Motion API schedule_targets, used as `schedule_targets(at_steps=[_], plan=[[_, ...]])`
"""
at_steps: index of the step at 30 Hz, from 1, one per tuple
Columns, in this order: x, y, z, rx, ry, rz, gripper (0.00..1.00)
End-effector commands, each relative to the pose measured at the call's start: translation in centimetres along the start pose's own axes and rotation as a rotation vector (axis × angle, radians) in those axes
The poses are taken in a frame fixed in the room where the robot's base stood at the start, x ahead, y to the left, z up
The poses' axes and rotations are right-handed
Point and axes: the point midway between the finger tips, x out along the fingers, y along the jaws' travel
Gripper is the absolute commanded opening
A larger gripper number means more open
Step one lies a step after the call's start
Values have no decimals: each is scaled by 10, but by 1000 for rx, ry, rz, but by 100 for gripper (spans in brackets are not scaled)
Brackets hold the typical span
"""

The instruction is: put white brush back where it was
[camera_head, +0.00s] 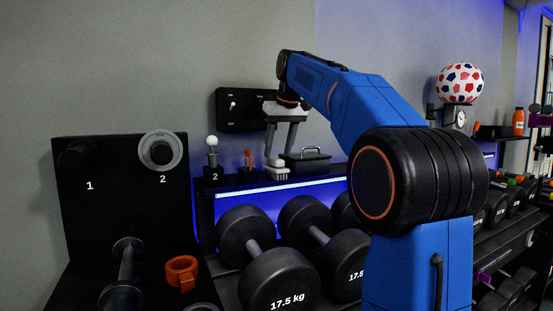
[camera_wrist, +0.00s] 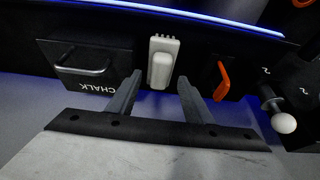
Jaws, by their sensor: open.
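The white brush (camera_head: 278,173) stands on the narrow black ledge beneath my gripper. In the wrist view the white brush (camera_wrist: 161,66) has a rounded handle and a row of bristles along one end. My gripper (camera_head: 279,154) points down over it with its jaws apart. In the wrist view my gripper (camera_wrist: 160,78) has one finger on each side of the brush's handle, with a visible gap to both. Whether the fingertips reach down to the handle's height is hard to tell.
A black chalk box (camera_head: 306,163) with a handle stands right of the brush. An orange-handled item (camera_head: 248,158) and a white-knobbed post (camera_head: 212,155) stand to its left. A black panel (camera_head: 240,110) hangs on the wall behind. Large dumbbells (camera_head: 280,282) fill the rack below.

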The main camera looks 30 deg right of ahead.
Motion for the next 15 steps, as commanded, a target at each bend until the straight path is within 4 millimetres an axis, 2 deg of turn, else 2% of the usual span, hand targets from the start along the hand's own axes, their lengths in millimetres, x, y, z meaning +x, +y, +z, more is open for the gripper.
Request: schedule_targets(at_steps=[3, 7, 15], plan=[[-25, 0, -1, 0, 3, 1, 46], [-47, 0, -1, 0, 2, 1, 46], [-74, 0, 0, 0, 1, 0, 46]])
